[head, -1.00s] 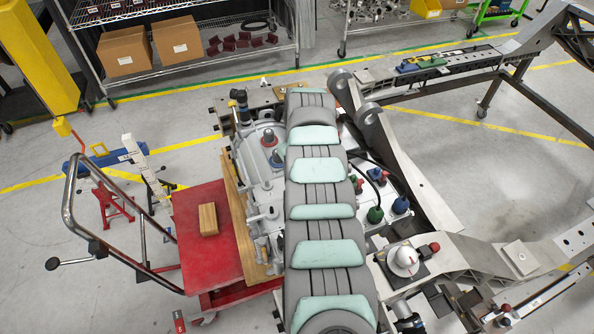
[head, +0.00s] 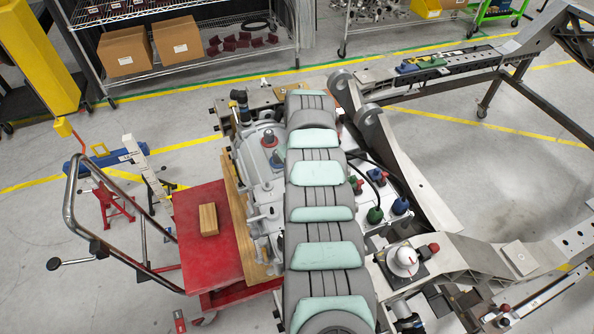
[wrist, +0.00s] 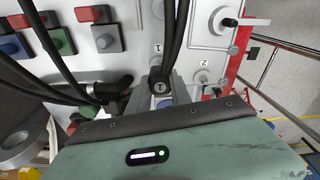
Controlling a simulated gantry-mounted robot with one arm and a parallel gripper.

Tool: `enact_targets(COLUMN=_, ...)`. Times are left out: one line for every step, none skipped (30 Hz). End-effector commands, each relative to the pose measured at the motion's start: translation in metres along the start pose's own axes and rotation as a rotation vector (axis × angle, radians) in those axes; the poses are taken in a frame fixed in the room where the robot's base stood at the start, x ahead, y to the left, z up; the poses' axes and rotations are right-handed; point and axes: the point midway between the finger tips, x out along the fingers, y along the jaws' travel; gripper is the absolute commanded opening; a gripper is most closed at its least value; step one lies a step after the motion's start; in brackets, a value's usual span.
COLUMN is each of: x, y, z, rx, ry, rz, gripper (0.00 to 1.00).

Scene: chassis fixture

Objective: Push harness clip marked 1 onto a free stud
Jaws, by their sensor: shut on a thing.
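In the wrist view my gripper (wrist: 163,92) is shut on a black harness clip (wrist: 161,86). The clip has a round face with a pale mark that looks like a 1, and black cable runs up from it. The clip is over a white panel (wrist: 180,50) with printed labels 1 (wrist: 157,47) and 2 (wrist: 203,77). I cannot tell whether the clip touches the panel; any stud beneath it is hidden. In the head view my padded arm covers the middle, and the gripper and clip are hidden.
Black cables (wrist: 90,60) cross the panel's left side, near red, blue and green connectors (wrist: 62,40). A grey pipe fitting (wrist: 226,22) stands at upper right. In the head view a metal chassis frame (head: 410,170) lies right and a red cart (head: 205,250) left.

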Motion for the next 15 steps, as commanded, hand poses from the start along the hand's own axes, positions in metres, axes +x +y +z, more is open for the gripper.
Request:
enact_targets(x=0.000, y=0.000, z=0.000, rx=0.000, ry=0.000, rz=0.000, gripper=0.00)
enact_targets(x=0.000, y=0.000, z=0.000, rx=0.000, ry=0.000, rz=0.000, gripper=0.00)
enact_targets(x=0.000, y=0.000, z=0.000, rx=0.000, ry=0.000, rz=0.000, gripper=0.00)
enact_targets(x=0.000, y=0.000, z=0.000, rx=0.000, ry=0.000, rz=0.000, gripper=0.00)
enact_targets(x=0.000, y=0.000, z=0.000, rx=0.000, ry=0.000, rz=0.000, gripper=0.00)
enact_targets(x=0.001, y=0.000, z=0.000, rx=0.000, ry=0.000, rz=0.000, gripper=0.00)
enact_targets(x=0.001, y=0.000, z=0.000, rx=0.000, ry=0.000, rz=0.000, gripper=0.00)
enact_targets(x=0.002, y=0.000, z=0.000, rx=0.000, ry=0.000, rz=0.000, gripper=0.00)
enact_targets(x=0.004, y=0.000, z=0.001, rx=0.000, ry=0.000, rz=0.000, gripper=0.00)
enact_targets(x=0.005, y=0.000, z=0.001, rx=0.000, ry=0.000, rz=0.000, gripper=0.00)
enact_targets(x=0.006, y=0.000, z=0.001, rx=0.000, ry=-0.001, rz=0.000, gripper=0.00)
enact_targets(x=0.008, y=0.000, z=0.001, rx=0.000, ry=0.000, rz=0.000, gripper=0.00)
enact_targets(x=0.009, y=0.000, z=0.001, rx=0.000, ry=-0.001, rz=0.000, gripper=0.00)
enact_targets(x=0.010, y=0.000, z=0.001, rx=0.000, ry=0.000, rz=0.000, gripper=0.00)
enact_targets(x=0.012, y=0.000, z=0.001, rx=0.000, ry=0.000, rz=0.000, gripper=0.00)
